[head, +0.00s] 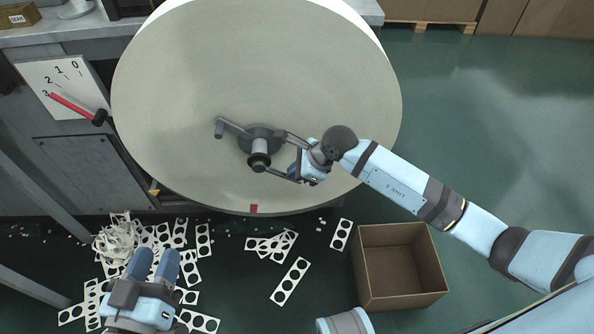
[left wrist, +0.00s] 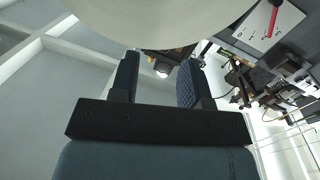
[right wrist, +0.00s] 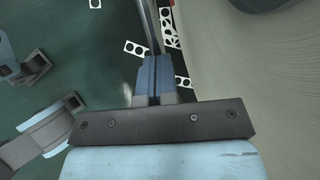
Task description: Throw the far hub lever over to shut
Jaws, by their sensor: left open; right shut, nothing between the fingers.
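The hub (head: 260,145) sits at the centre of a big pale paper roll (head: 170,80). One grey lever (head: 236,129) reaches from it to the upper left and ends in a short peg. Other grey bars run from the hub rightward and lower right, to beside my right gripper (head: 294,169). I cannot tell which lever is the far one. My right gripper is shut and empty at the hub's right; a grey bar (right wrist: 150,25) passes its fingertips (right wrist: 154,62), contact unclear. My left gripper (head: 154,256) is open and empty, low at the left, below the roll.
A red pointer (head: 72,106) on a numbered plate (head: 60,75) points near 3. Punched strips (head: 290,282) litter the dark floor under the roll. An open cardboard box (head: 400,238) stands below my right arm. The green floor at right is clear.

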